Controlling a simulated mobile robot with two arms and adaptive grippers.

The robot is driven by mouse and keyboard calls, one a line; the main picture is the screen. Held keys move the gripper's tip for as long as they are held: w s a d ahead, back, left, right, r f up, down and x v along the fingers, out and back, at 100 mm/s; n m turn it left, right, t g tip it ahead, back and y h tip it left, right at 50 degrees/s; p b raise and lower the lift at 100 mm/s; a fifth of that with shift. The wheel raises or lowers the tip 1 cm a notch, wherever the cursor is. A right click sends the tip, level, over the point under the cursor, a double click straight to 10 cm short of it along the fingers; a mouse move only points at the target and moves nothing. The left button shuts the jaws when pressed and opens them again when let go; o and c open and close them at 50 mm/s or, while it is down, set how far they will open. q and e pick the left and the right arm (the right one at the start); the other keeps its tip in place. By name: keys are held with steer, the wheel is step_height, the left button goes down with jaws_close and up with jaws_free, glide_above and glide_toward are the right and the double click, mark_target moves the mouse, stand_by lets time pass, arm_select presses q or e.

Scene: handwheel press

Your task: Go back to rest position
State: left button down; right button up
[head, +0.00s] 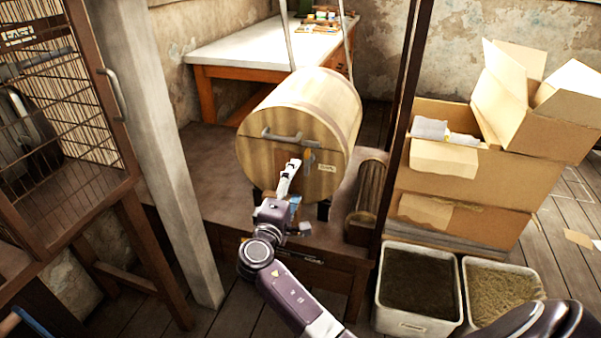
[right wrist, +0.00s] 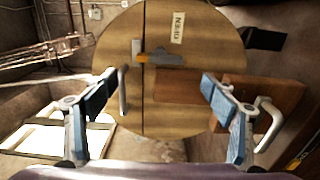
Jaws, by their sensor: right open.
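My right gripper (head: 291,182) is in front of the round face of a wooden drum (head: 306,110). In the right wrist view its two blue-padded fingers (right wrist: 158,87) are spread wide with nothing between them. I cannot tell whether the fingers touch the face. My left gripper is in neither view.
The drum stands on a brown bench (head: 200,180). A dark post (head: 398,130) rises just right of it. A wire-fronted cabinet (head: 60,120) and a pale post (head: 165,150) stand left. Cardboard boxes (head: 465,180) and two filled bins (head: 415,325) are at right. A white-topped table (head: 240,52) is behind.

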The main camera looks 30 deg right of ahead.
steer(key=shift+v, duration=1.05)
